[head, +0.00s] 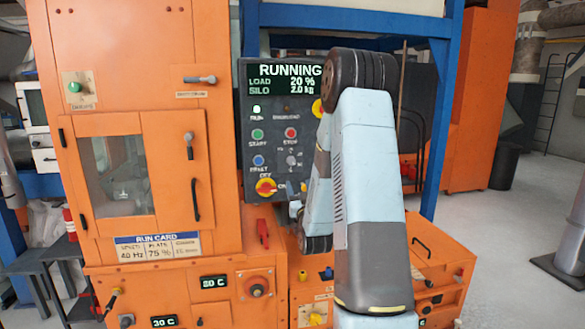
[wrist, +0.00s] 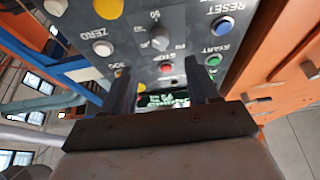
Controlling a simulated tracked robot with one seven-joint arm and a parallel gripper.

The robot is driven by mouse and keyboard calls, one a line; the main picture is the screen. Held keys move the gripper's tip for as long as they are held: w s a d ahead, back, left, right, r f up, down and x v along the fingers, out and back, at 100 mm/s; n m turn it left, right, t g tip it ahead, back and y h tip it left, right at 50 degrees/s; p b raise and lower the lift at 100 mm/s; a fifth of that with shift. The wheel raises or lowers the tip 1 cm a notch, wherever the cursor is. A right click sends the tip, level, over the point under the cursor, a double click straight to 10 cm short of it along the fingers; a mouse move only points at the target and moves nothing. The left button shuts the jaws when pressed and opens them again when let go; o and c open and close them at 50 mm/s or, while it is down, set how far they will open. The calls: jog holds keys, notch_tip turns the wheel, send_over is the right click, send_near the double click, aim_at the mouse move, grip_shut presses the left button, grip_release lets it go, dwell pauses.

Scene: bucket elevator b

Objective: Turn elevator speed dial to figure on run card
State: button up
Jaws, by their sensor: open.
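The run card (head: 160,247) is on the orange cabinet front below the window in the head view. It reads speed 40 Hz and plate 75 %. The grey dial (wrist: 160,38), with small figures around it, is on the dark control panel; it also shows in the head view (head: 292,160), below the red stop button. Its exact setting is too small to read. My gripper (wrist: 163,82) is open and empty in front of the panel. Its fingers stand on either side of the red button (wrist: 165,68), short of the dial. My arm hides the gripper in the head view.
Green start (wrist: 213,59) and blue reset (wrist: 227,24) buttons and a white zero button (wrist: 103,48) surround the dial. A red and yellow rotary switch (head: 266,187) sits low on the panel. The display (head: 290,78) reads running, load 20 %, silo 2.0 kg.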

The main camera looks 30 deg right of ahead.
aim_at(292, 164)
jog(key=x, duration=1.1)
jog(key=shift+w+d+r, duration=0.1)
jog(key=shift+w, duration=0.1)
jog(key=shift+c, duration=0.4)
jog(key=c, duration=1)
jog(key=shift+o, duration=0.2)
jog(key=shift+d+n+y, duration=0.1)
jog(key=shift+n+y, duration=1.1)
jog(key=shift+n, duration=1.1)
jog(key=o, duration=1)
jog(key=shift+o, duration=0.2)
jog(key=shift+s, duration=0.1)
